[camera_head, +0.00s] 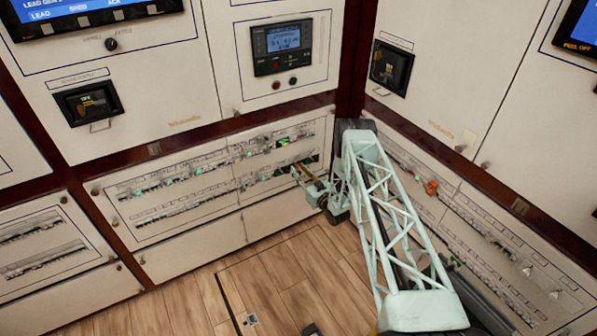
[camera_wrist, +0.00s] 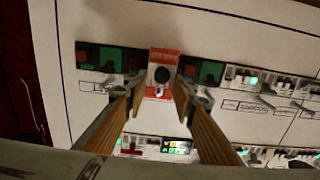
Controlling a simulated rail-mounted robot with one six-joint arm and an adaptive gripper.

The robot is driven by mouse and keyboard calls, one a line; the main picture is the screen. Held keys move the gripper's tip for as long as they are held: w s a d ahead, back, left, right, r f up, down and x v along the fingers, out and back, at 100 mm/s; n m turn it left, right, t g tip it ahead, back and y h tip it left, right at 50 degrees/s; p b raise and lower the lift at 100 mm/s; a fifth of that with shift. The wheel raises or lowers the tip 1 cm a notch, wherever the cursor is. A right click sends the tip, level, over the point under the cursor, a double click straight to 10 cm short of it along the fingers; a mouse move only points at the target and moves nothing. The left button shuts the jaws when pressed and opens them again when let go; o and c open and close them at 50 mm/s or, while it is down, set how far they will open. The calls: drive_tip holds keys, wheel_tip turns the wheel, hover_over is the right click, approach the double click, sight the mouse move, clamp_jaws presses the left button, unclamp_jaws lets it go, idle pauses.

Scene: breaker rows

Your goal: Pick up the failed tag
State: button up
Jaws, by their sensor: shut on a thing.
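The failed tag (camera_wrist: 164,64), a small red-orange and white tag with a dark round spot, is upright at the breaker panel face in the wrist view. Its lettering is too small to read. My gripper (camera_wrist: 158,90) is shut on the tag, with one tan finger at each side of it. In the head view my gripper (camera_head: 306,173) is at the right end of the lower breaker row on the left wall. The tag cannot be made out there.
Dark modules with green and red faces (camera_wrist: 200,72) flank the tag closely. Breaker rows (camera_wrist: 262,84) with lit green indicators continue to the right. An orange item (camera_head: 431,187) is on the right wall's panel. The wooden floor (camera_head: 290,270) below is mostly clear.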

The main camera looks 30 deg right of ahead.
drive_tip(key=shift+r, duration=0.15)
drive_tip(key=s+d+p, duration=0.1)
drive_tip(key=s+p, duration=0.1)
drive_tip(key=s, duration=1.6)
drive_tip(key=shift+d+p, duration=0.2)
drive_tip(key=shift+p, duration=0.1)
drive_tip(key=shift+r, duration=0.1)
idle(0.6)
drive_tip(key=shift+s+d+p, duration=0.15)
drive_tip(key=shift+s+p, duration=0.2)
drive_tip(key=shift+s, duration=1.5)
drive_tip(key=s+p, duration=0.1)
drive_tip(key=s, duration=0.5)
drive_tip(key=shift+s+d, duration=0.25)
drive_tip(key=shift+s, duration=0.1)
idle(0.9)
drive_tip(key=shift+w+r, duration=0.1)
idle(0.5)
